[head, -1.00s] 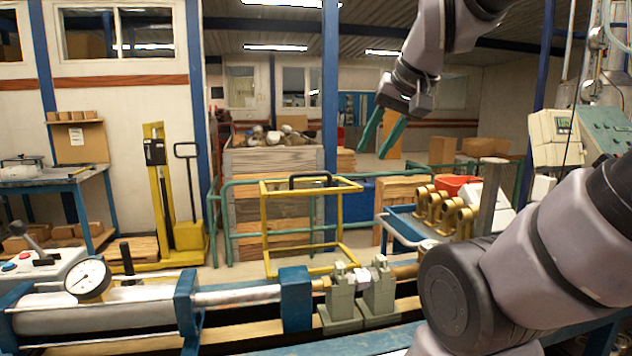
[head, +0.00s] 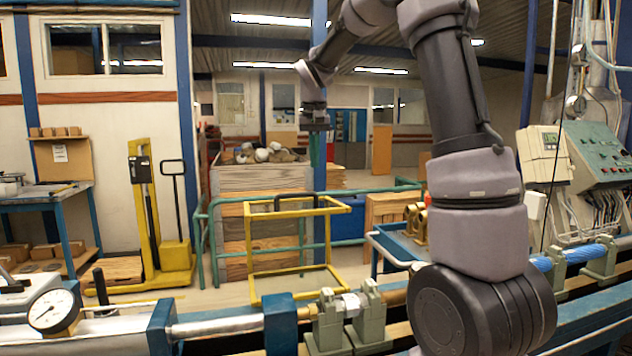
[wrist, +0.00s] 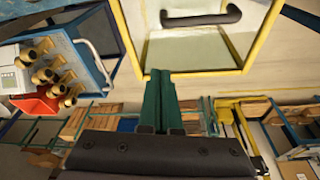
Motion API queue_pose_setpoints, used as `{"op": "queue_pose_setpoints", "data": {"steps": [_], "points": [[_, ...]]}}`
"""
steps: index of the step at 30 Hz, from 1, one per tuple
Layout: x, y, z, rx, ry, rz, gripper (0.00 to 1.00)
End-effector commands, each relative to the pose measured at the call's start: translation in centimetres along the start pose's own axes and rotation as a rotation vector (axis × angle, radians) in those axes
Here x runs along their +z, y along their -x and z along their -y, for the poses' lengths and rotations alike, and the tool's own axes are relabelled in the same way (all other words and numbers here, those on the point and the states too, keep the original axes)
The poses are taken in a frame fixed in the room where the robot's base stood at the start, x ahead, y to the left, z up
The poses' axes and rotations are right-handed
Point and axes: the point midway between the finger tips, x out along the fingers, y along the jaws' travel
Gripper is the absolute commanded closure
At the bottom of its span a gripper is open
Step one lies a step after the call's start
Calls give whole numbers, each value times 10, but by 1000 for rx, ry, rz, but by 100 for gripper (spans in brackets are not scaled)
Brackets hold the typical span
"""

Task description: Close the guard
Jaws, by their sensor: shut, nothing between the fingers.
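The guard (head: 249,252) is a yellow frame with a clear panel and a dark handle (head: 294,198) on its top bar. It stands upright behind the test bench in the head view. The wrist view shows the guard (wrist: 253,45) and its dark handle (wrist: 201,18) beyond the fingertips. My gripper (head: 317,160) has green fingers, shut and empty, pointing down above the guard and its handle. In the wrist view the closed fingers (wrist: 160,75) lie side by side, apart from the handle.
The bench holds a pressure gauge (head: 53,311), a metal cylinder and grey-green clamps (head: 327,322). A blue trolley (head: 392,246) with brass fittings stands right of the guard. A wooden crate (head: 230,180) and green railing stand behind. A control panel (head: 596,158) is at right.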

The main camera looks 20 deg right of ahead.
Motion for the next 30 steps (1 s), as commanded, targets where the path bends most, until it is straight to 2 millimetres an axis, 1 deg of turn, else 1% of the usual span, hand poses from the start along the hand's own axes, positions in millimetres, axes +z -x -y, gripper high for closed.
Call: {"op": "queue_pose_setpoints", "data": {"steps": [5, 15, 16, 18, 22, 25, 30], "points": [[1, -25, -1, 1, 1, 5, 100], [2, -97, 0, 1, 0, 4, 100], [3, -99, 0, 0, 1, 3, 100], [16, -90, 0, -2, 1, -1, 100], [30, -86, 0, -1, 1, 0, 100], [36, -84, 0, -1, 0, -1, 100], [39, -83, 0, -1, 0, 0, 100]]}}
